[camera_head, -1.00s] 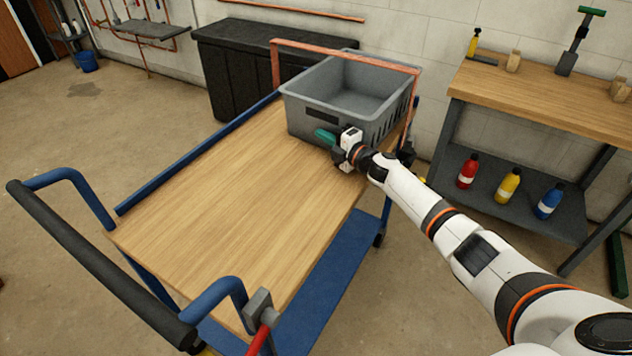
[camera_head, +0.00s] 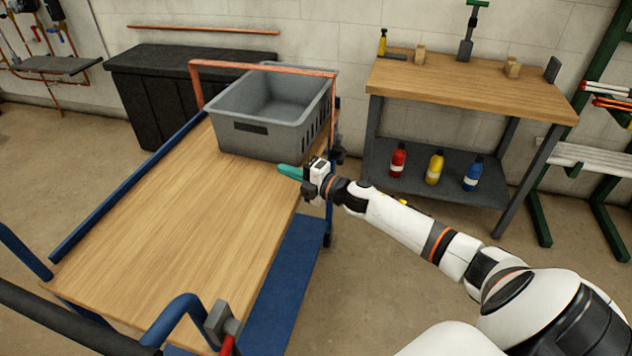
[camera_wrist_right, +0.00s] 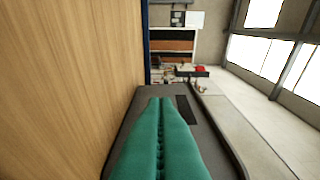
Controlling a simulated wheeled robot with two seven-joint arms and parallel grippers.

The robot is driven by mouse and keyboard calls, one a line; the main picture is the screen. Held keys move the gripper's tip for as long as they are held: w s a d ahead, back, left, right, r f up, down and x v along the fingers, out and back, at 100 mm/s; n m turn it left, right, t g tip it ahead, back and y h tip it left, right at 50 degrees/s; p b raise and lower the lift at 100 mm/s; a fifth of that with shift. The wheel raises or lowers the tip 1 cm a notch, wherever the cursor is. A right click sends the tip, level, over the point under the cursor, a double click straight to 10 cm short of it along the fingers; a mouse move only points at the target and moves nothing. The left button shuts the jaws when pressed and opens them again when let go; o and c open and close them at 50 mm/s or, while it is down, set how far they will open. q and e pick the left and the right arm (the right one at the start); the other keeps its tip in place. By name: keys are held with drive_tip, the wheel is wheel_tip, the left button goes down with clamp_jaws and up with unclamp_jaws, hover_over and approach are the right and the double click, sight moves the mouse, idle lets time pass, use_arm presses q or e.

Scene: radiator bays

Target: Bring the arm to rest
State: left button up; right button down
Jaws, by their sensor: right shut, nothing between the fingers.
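My right arm reaches in from the lower right in the head view. Its gripper (camera_head: 290,172) is at the right edge of the cart's wooden top (camera_head: 160,230), just in front of the grey crate (camera_head: 238,138). The green fingers are pressed together with nothing between them. They also show shut in the right wrist view (camera_wrist_right: 160,112), with the wooden surface to their left. The crate stands on the far end of the cart and looks empty. My left gripper is out of view.
A copper-coloured frame (camera_head: 262,68) rises around the crate. A workbench (camera_head: 460,90) stands at the right, with red (camera_head: 398,160), yellow (camera_head: 434,167) and blue (camera_head: 473,174) bottles on its lower shelf. A black chest (camera_head: 150,95) is by the wall. Most of the cart top is bare.

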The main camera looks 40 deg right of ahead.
drive_tip(key=v, duration=0.7)
drive_tip(key=shift+s+d, duration=0.2)
drive_tip(key=shift+s, duration=0.05)
